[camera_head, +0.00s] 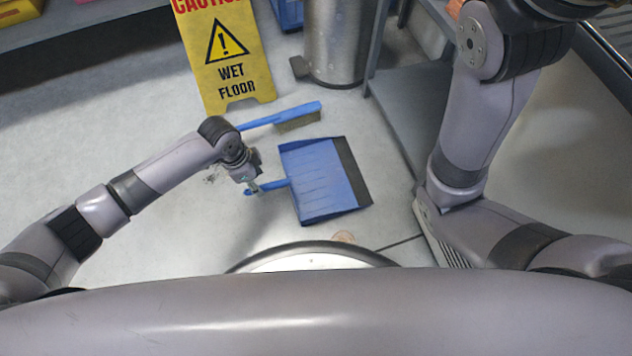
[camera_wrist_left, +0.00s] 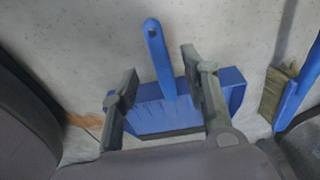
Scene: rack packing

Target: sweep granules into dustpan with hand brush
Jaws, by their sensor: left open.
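The blue dustpan (camera_head: 330,180) lies on the floor with its handle pointing left and its dark edge to the right. My left gripper (camera_head: 254,187) is at the handle. In the left wrist view the fingers are open, with the dustpan handle (camera_wrist_left: 158,55) showing between them and a visible gap on each side. The blue hand brush (camera_head: 298,115) lies beyond the dustpan, its handle reaching left toward my arm; its bristles (camera_wrist_left: 272,95) show in the left wrist view. A small brownish patch (camera_head: 344,237), possibly the granules, lies near the dustpan. My right gripper is out of view.
A yellow wet floor sign (camera_head: 228,55) stands behind the brush. A metal bin (camera_head: 338,40) with a pedal stands at the back. A grey shelf or rack (camera_head: 405,110) is to the right. Bare floor lies left of the dustpan.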

